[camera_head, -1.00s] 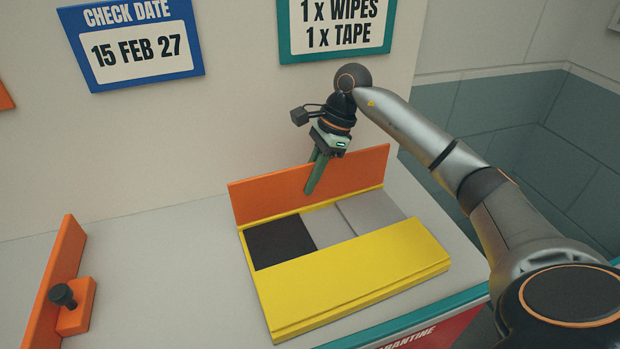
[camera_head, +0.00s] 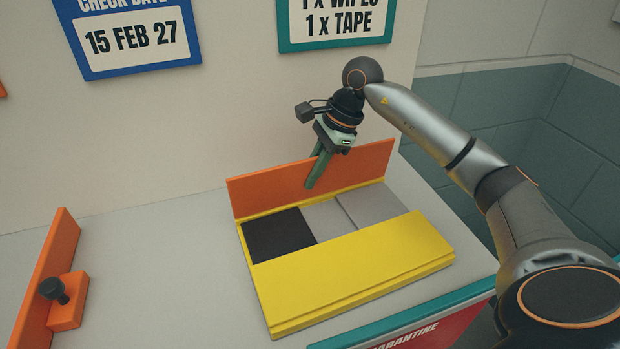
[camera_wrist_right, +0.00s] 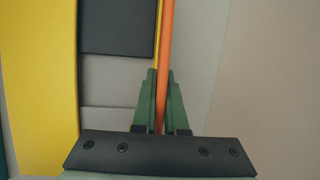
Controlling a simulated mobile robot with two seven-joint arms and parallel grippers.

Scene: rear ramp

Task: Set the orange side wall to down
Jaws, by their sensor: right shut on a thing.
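The orange side wall (camera_head: 350,174) stands upright along the back edge of a yellow-framed panel (camera_head: 360,270). My right gripper (camera_head: 313,180) comes down from above onto the wall's top edge, near its middle. In the right wrist view, the green fingers of my right gripper (camera_wrist_right: 161,90) are shut on the thin orange wall (camera_wrist_right: 166,40), one finger on each side. The wall's lower part behind the fingers is hidden. My left gripper is not in view.
An orange board (camera_head: 50,285) with a black knob (camera_head: 53,290) on an orange block stands at the left. Between it and the yellow panel the grey surface (camera_head: 165,260) is clear. Signs hang on the wall behind. A teal edge (camera_head: 420,315) runs along the front.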

